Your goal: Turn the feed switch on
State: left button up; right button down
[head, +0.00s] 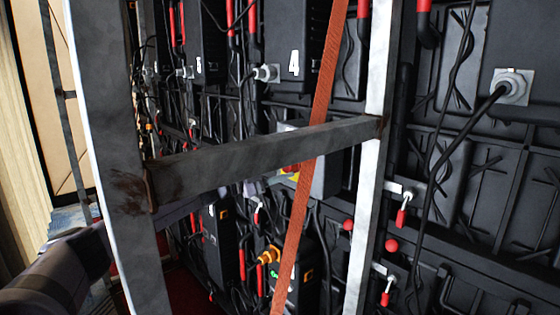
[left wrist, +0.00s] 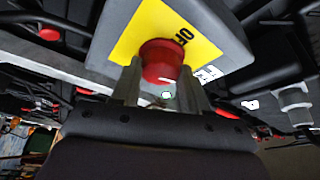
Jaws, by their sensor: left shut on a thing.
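The feed switch is a grey box (left wrist: 225,35) with a yellow plate (left wrist: 140,28) and a red knob (left wrist: 160,58). Black lettering that looks like "OFF" shows beside the knob in the left wrist view. My left gripper (left wrist: 160,82) has its two fingers on either side of the knob, shut on it. In the head view the switch box (head: 327,172) is partly hidden behind a metal crossbar and an orange strap. My left arm comes in at the lower left and passes behind the metal post, so the gripper is mostly hidden there. My right gripper is not in view.
A grey metal crossbar (head: 240,160) joins two upright posts, with the left post (head: 104,130) in front of my arm. An orange strap (head: 308,160) runs down across the switch. Black panels, hanging cables and red-handled fittings (head: 402,217) fill the wall behind.

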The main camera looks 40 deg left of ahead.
pick_arm(q)
jog(key=shift+m+g+p, duration=0.5)
jog(key=shift+m, duration=0.7)
jog(key=o, duration=1.1)
jog(key=shift+c, duration=0.2)
jog(key=b+v, duration=0.3)
jog(key=v, duration=0.4)
jog(key=shift+b, duration=0.3)
jog(key=shift+r, duration=0.1)
